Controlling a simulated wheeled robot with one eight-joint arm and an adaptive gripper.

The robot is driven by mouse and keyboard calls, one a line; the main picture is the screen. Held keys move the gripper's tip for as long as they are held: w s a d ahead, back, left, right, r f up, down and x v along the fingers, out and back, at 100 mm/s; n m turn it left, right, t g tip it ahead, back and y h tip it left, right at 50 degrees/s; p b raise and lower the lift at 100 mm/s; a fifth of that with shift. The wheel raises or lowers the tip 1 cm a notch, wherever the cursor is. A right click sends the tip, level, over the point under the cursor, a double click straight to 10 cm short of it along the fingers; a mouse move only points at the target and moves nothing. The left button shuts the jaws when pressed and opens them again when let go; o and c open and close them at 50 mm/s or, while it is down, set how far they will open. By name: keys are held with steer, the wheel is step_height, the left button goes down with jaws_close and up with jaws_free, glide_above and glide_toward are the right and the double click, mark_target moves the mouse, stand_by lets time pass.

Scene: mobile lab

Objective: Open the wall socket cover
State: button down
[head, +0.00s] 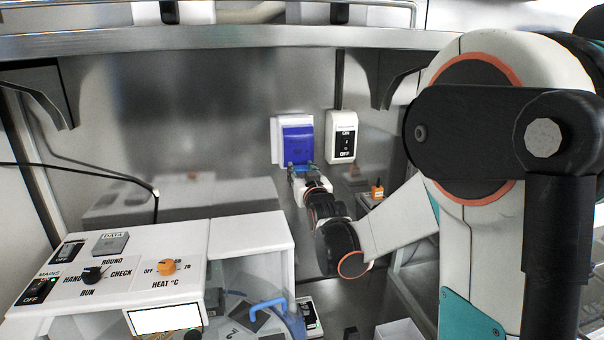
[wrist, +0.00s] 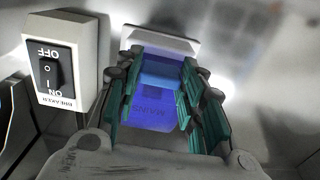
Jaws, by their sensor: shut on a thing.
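The wall socket has a white plate (head: 277,132) and a blue cover (head: 298,143) on the steel back wall. My gripper (head: 300,170) reaches up to the cover's lower edge. In the wrist view the picture is upside down, and the blue cover (wrist: 152,112) with the word MAINS sits between the teal fingers of my gripper (wrist: 160,82). The fingers are shut on the cover's sides. The white plate (wrist: 160,37) shows behind it. I cannot tell whether the cover is tilted away from the plate.
A white breaker switch (head: 342,137) is close to the right of the socket; it also shows in the wrist view (wrist: 55,70). A white control box (head: 140,268) with knobs stands at lower left. A metal shelf edge (head: 230,42) runs above.

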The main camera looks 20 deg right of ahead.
steer(key=shift+s+a+r+g+p, duration=0.1)
steer(key=shift+s+r+g+p, duration=0.55)
steer(key=shift+p, duration=0.6)
steer(key=s+a+r+g+y+p, duration=0.1)
steer(key=s+r+g+p, duration=0.4)
steer(key=p, duration=0.7)
steer(key=shift+s+r+g+y, duration=0.45)
steer(key=shift+r+g, duration=0.8)
steer(key=shift+r, duration=0.75)
steer(key=shift+w+a, duration=0.1)
